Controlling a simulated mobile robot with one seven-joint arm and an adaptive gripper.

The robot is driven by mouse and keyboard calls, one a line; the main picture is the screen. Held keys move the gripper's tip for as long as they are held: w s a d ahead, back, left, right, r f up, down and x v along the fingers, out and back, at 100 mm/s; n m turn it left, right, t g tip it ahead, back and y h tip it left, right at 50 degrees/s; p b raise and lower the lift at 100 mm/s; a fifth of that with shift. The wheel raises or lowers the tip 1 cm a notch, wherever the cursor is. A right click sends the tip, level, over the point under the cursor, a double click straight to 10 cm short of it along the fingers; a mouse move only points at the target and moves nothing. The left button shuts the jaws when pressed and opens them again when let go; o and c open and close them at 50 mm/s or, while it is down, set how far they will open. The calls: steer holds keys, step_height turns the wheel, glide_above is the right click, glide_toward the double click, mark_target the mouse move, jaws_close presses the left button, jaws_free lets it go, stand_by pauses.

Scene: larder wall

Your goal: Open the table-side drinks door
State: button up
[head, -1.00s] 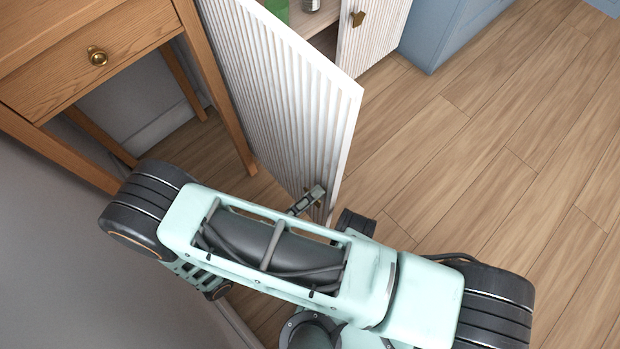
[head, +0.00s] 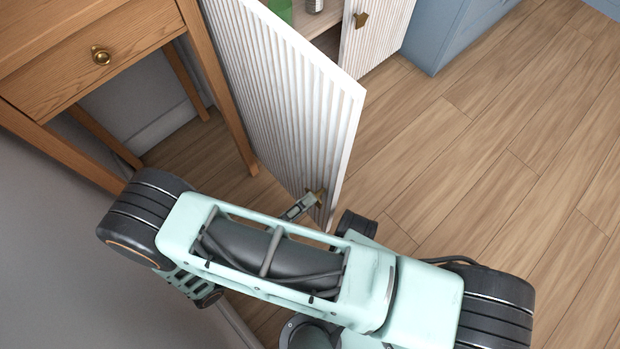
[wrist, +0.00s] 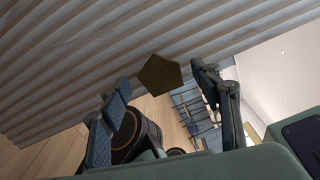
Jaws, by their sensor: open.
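The table-side drinks door (head: 290,110), white and ribbed, stands swung wide open beside the wooden table. Its brass knob (head: 320,196) is near the door's lower free edge in the head view. In the wrist view the five-sided knob (wrist: 159,75) shows in front of the gap between my fingers. My gripper (wrist: 163,85) is open, with one finger on each side of the knob in that view and no grip on it. In the head view one finger (head: 299,207) shows just left of the knob; my arm hides the rest.
The other ribbed door (head: 375,35) with a brass knob is at the top. Between the doors, a green item (head: 281,10) stands inside the cabinet. The wooden table (head: 60,90) is close on the left. Wood floor (head: 480,160) is clear on the right.

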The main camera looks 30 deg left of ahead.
steer(key=v, duration=0.5)
steer(key=shift+w+r, duration=0.1)
stand_by(0.4)
